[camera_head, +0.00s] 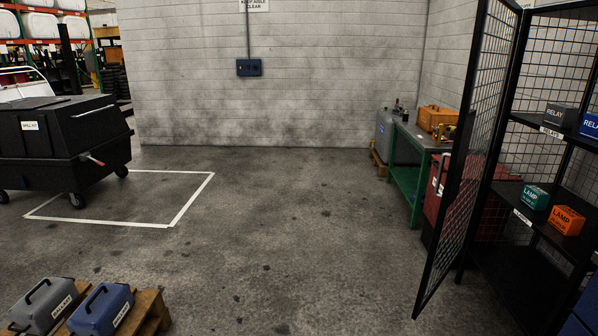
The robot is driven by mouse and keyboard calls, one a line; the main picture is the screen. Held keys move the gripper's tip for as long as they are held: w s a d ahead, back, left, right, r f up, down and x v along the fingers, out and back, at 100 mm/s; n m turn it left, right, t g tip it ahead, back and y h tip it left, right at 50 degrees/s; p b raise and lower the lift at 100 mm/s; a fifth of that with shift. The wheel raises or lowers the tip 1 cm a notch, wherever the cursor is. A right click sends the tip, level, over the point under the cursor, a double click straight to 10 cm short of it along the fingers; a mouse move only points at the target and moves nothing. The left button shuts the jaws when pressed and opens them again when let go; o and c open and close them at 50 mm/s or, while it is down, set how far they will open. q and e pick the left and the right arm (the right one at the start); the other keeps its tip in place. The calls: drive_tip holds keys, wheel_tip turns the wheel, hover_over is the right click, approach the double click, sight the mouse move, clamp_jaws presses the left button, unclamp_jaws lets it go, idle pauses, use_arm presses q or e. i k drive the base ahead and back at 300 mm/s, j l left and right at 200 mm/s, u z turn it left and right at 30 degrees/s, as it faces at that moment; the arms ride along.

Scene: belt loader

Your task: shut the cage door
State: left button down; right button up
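The cage door (468,165) is a black-framed wire mesh panel on the right side of the head view. It stands open, swung out from the cage's left front post and seen at a steep angle. The cage (488,245) is a black mesh-sided shelving unit at the right edge, with its front uncovered. Its shelves hold small boxes labelled relay and lamp: a grey relay box (561,116), a teal lamp box (535,197) and an orange lamp box (567,220). Neither of my grippers shows.
A green workbench (405,178) with an orange case and a red cabinet (437,195) stand behind the door. A black wheeled spill kit bin (62,145) is at left. Grey and blue cases sit on a wooden pallet (150,309) at lower left. The middle floor is clear.

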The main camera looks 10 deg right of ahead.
sight(467, 116)
drive_tip(key=i+z, duration=0.25)
drive_tip(key=i, duration=0.15)
drive_tip(key=i+j+z, duration=0.4)
drive_tip(key=i+z, duration=0.15)
drive_tip(key=i, duration=0.15)
drive_tip(key=i+j+z, duration=0.25)
drive_tip(key=z, duration=0.15)
drive_tip(key=i+j+z, duration=0.5)
drive_tip(key=j+z, duration=0.25)
drive_tip(key=i+j+z, duration=0.15)
drive_tip(key=j+z, duration=0.2)
drive_tip(key=j, duration=0.15)
